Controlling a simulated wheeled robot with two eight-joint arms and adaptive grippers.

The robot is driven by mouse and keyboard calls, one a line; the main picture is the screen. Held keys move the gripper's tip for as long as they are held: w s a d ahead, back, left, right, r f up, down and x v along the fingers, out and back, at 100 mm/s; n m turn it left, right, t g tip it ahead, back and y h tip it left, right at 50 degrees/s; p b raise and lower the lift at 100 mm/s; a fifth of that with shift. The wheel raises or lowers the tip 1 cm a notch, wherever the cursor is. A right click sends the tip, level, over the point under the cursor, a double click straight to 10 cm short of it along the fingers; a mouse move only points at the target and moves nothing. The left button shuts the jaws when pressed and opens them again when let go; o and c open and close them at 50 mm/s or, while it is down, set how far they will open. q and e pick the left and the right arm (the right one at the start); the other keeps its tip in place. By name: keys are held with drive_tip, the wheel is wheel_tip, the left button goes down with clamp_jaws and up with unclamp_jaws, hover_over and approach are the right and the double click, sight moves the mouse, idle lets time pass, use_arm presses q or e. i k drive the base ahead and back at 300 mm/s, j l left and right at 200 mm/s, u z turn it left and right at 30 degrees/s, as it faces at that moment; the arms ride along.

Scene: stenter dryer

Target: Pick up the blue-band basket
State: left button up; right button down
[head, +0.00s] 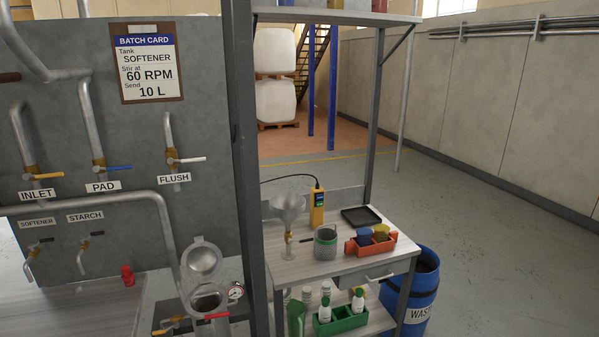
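I see no basket with a blue band in the head view. A grey mesh basket (325,244) with a green band near its top stands upright on the workbench (345,270), between a funnel (288,211) and an orange-red caddy (370,244). The caddy holds a blue item and a yellow item. The steel post hides part of the bench's left side and lower shelf. Neither of my grippers is in view.
A green caddy (340,320) with white bottles sits below. A blue waste barrel (421,293) stands right. Piping and an open-lidded vessel (207,298) are left. The floor at right is clear.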

sight(207, 302)
drive_tip(key=i+j+u, duration=0.45)
drive_tip(key=i+u, duration=0.15)
drive_tip(key=i+l, duration=0.15)
drive_tip(key=l, duration=0.25)
drive_tip(key=i+l+z, duration=0.1)
drive_tip(key=l, duration=0.25)
drive_tip(key=i+l, duration=0.2)
drive_tip(key=l, duration=0.15)
drive_tip(key=i+l+z, duration=0.1)
drive_tip(key=l, duration=0.3)
